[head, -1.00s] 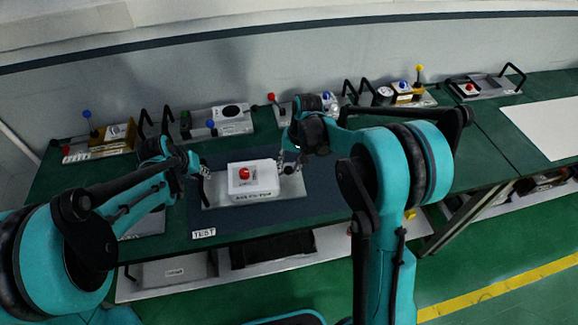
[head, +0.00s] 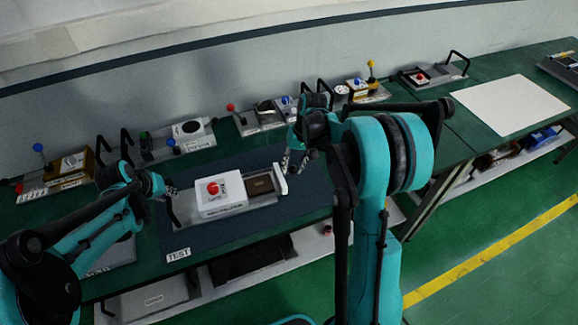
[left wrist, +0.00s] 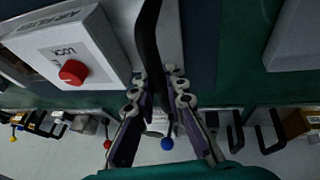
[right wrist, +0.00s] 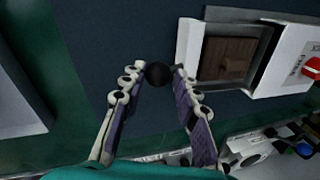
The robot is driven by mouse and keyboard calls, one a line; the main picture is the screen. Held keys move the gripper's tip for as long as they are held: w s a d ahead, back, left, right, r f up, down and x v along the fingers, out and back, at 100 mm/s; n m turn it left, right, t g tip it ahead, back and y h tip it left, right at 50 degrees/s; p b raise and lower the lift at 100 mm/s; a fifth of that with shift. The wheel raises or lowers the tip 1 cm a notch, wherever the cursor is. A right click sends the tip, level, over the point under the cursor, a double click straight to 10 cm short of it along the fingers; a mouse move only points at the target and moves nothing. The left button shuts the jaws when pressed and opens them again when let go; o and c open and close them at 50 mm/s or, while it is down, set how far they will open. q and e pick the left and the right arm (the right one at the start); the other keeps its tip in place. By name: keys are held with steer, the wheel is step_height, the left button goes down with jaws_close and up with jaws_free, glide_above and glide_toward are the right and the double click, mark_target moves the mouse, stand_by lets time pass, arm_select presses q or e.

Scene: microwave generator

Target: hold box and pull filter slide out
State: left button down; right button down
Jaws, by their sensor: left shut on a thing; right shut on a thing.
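The white box (head: 219,194), with a red knob (head: 212,188) on top, sits on a grey base plate on the dark mat. The filter slide (head: 260,185) sticks out of the box's right side, showing a brown filter panel and a white end plate (head: 281,179). My left gripper (head: 168,191) is shut on the black handle (left wrist: 149,45) at the base plate's left end. My right gripper (head: 296,164) is shut on a black ball knob (right wrist: 157,75) beside the end plate. The slide's inner end is hidden in the box.
Several devices with levers and handles line the back of the table, including a grey one with a black oval (head: 187,130). A TEST label (head: 178,254) lies at the mat's front. A white sheet (head: 510,104) lies at the right. The mat right of the slide is clear.

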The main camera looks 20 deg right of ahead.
arm_select(q)
steer(key=shift+a, duration=0.35)
arm_select(e)
steer(key=c, duration=1.4)
jaws_free()
steer(key=shift+s+d+f, duration=0.1)
steer(key=shift+d+f, duration=0.05)
steer(key=shift+d, duration=0.3)
steer(key=shift+c, duration=0.2)
arm_select(q)
steer(key=shift+d, duration=0.2)
arm_select(e)
steer(key=shift+o, duration=1.1)
steer(key=shift+d, duration=0.1)
steer(key=shift+r, duration=0.2)
arm_select(q)
steer(key=shift+d, duration=0.1)
arm_select(e)
steer(key=v, duration=1.1)
steer(key=shift+a+r, duration=0.25)
steer(key=shift+r, duration=0.2)
arm_select(q)
steer(key=c, duration=1.5)
jaws_free()
steer(key=shift+w, duration=0.1)
steer(key=shift+o, duration=0.2)
